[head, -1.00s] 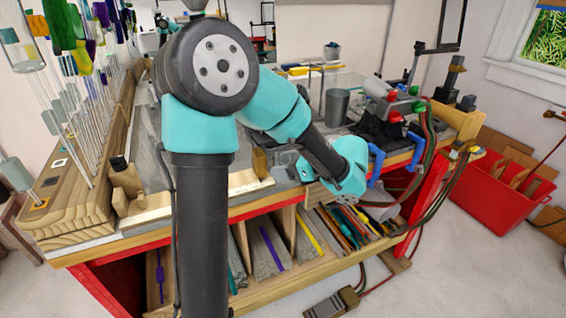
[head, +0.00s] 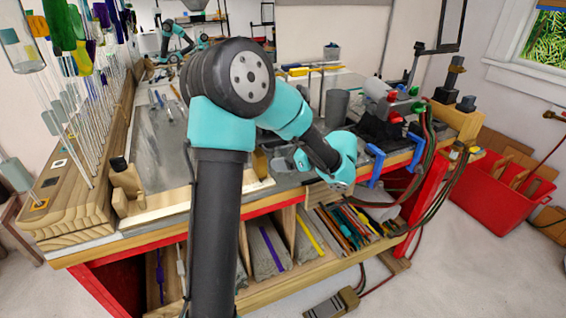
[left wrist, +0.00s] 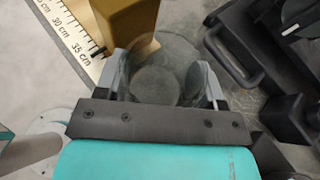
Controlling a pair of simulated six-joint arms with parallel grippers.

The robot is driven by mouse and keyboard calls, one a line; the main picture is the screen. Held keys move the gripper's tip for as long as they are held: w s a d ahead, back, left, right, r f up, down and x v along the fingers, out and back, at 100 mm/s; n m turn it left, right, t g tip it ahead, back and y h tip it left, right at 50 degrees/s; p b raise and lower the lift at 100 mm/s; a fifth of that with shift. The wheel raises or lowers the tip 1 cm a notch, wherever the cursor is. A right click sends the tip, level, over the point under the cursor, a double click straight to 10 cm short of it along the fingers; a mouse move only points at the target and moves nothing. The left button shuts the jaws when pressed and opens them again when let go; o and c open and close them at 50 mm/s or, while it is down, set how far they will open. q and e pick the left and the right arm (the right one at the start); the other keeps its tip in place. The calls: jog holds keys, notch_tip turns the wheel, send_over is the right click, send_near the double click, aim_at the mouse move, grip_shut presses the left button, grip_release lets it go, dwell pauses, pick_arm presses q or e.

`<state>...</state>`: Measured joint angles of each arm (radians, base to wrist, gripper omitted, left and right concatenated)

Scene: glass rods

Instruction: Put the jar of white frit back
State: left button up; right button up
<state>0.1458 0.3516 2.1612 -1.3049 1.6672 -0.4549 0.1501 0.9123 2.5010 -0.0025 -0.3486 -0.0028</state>
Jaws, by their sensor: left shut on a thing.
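My left gripper (head: 284,162) is low over the front part of the bench, partly hidden by my forearm in the head view. In the left wrist view my left gripper (left wrist: 160,90) is shut on a round, clear glass jar (left wrist: 155,86), seen from above between the two grey fingers. The jar looks grey and see-through; white frit inside it cannot be made out. The jar cannot be made out in the head view. My right gripper is not in view.
A wooden block (left wrist: 125,22) stands close beyond the jar, beside a ruler (left wrist: 66,35). A grey cylinder (head: 336,106) and blue clamps (head: 376,164) are to the right. Glass rods (head: 82,140) stand upright along the left wooden rack. The left-middle benchtop (head: 160,130) is largely clear.

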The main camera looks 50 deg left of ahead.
pick_arm(q)
jog(key=shift+f, duration=0.7)
jog(key=shift+f, duration=0.15)
jog(key=o, duration=1.1)
jog(key=v, duration=1.2)
